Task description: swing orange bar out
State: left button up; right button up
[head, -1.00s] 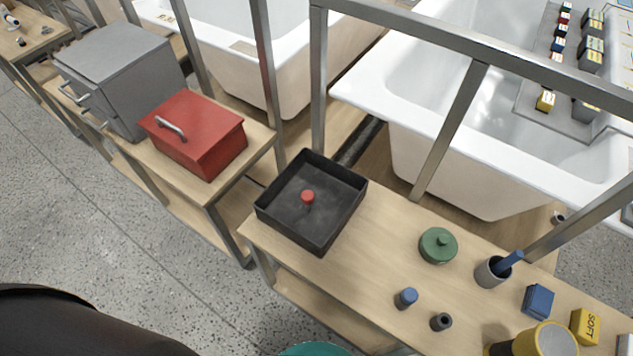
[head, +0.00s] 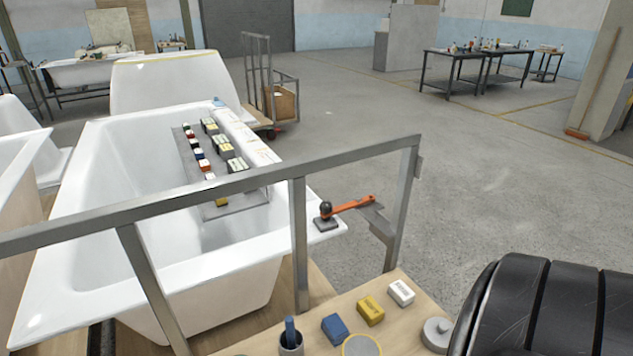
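The orange bar (head: 350,205) is at the right end of the grey metal frame, near the corner of the white bathtub (head: 95,250). A black knob (head: 325,209) sits at its left end, over a small dark plate. The bar's right end lies near a grey bracket (head: 377,222) beside the frame's right post (head: 401,205). I cannot tell whether it touches the bracket. Neither gripper shows in the head view. A black, ribbed part of my own body fills the lower right.
The frame's top rail (head: 240,183) crosses in front of the tub. A grey board (head: 237,205) with several small blocks lies across the tub. A wooden bench (head: 385,290) below holds a blue block (head: 334,328), yellow block (head: 370,310) and white block (head: 401,292). Open floor lies right.

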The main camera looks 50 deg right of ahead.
aim_at(342, 208)
jog(key=z, duration=1.75)
jog(key=u, duration=1.7)
jog(key=k+l, duration=0.65)
